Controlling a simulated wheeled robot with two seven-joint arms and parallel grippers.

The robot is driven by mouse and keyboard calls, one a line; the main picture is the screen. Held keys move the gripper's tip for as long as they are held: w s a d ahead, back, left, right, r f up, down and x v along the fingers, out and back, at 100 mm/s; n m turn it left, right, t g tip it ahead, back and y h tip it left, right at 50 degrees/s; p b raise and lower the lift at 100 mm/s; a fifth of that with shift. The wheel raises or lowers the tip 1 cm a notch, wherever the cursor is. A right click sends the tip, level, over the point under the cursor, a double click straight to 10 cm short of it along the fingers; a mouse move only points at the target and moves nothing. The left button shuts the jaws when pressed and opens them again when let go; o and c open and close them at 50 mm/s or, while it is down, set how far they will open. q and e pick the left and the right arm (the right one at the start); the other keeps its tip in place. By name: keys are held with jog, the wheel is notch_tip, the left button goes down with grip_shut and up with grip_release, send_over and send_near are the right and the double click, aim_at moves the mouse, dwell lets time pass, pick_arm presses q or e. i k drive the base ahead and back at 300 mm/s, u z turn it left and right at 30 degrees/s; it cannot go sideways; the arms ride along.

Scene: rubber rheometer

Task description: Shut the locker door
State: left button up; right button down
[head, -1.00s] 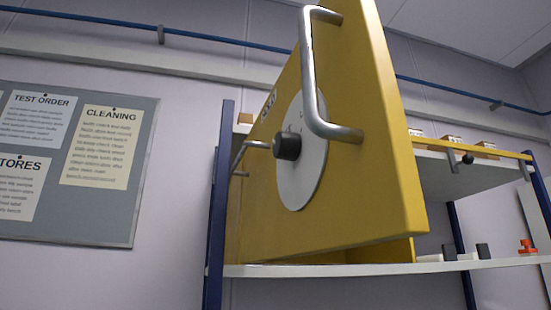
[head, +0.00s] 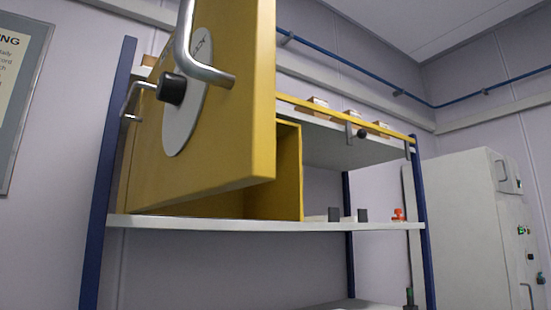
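The yellow locker (head: 289,170) stands on the white middle shelf of a blue-posted rack. Its yellow door (head: 235,140) stands open, swung out toward me, with its edge facing me. The door carries a metal bar handle (head: 190,55), a round pale dial plate (head: 186,125) with a black knob (head: 171,88), and a smaller metal handle (head: 134,98) at the left. The top of the door is cut off by the picture's upper edge. Only part of the locker's side shows behind the door; its inside is mostly hidden. Neither of my grippers is in view.
The rack's shelf (head: 330,226) holds dark blocks (head: 362,215) and a red-orange item (head: 398,214) right of the locker. Small boxes (head: 352,117) sit on the upper shelf. A tall pale cabinet (head: 460,230) stands at the right. A notice board (head: 30,60) hangs at the left.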

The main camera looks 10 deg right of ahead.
aim_at(220, 138)
jog(key=z, duration=0.8)
jog(key=k, duration=1)
jog(key=u, duration=1)
